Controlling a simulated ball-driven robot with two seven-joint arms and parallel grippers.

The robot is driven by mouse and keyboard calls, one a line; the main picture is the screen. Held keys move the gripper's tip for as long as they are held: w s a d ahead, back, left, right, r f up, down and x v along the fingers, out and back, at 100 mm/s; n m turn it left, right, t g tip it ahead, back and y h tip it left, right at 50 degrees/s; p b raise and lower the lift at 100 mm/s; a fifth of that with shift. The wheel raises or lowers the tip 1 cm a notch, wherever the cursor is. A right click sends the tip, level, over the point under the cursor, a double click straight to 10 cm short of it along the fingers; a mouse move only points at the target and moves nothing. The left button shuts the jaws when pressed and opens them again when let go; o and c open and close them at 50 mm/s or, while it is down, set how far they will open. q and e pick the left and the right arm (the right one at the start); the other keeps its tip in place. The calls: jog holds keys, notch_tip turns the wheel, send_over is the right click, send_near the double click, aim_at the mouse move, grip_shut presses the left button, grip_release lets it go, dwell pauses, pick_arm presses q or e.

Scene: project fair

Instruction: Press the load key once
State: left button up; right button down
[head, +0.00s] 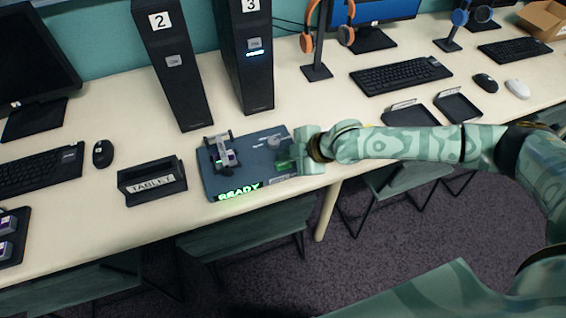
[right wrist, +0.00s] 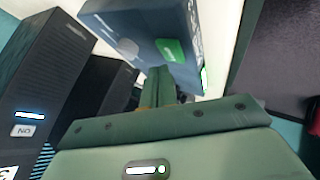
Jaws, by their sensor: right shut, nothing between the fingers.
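A dark blue-grey device (head: 222,187) lies on the table, with a lit green READY display (head: 240,192) on its front edge. A green key (head: 285,166) sits at its right side; I take it for the load key. It also shows in the right wrist view (right wrist: 171,50). My right gripper (head: 293,153) is shut and empty, its fingertips (right wrist: 159,72) close to the green key. I cannot tell whether they touch it. The gripper partly hides the device's right end. My left gripper is not in view.
A small clamp-like fixture (head: 221,150) stands on the device's left part. A TABLET holder (head: 151,184) stands to its left. Towers 2 (head: 172,62) and 3 (head: 243,55) stand behind. An orange headphone stand (head: 317,72) and black trays (head: 409,115) are to the right.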

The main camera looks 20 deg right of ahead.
aim_at(287, 166)
jog(key=shift+f, duration=0.1)
dwell(0.7)
jog(key=shift+f, duration=0.3)
jog(key=shift+f, duration=0.4)
dwell(0.6)
jog(key=shift+r, duration=0.1)
pick_arm(q)
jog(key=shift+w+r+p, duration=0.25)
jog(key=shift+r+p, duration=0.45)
jog(key=shift+p, duration=0.05)
pick_arm(e)
jog(key=shift+r, duration=0.8)
notch_tip(287, 166, up, 5)
jog(key=p, duration=0.4)
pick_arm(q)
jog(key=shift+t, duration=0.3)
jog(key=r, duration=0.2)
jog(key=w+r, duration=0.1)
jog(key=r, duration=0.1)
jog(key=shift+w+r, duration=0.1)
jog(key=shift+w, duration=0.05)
pick_arm(e)
jog(key=shift+f, duration=0.1)
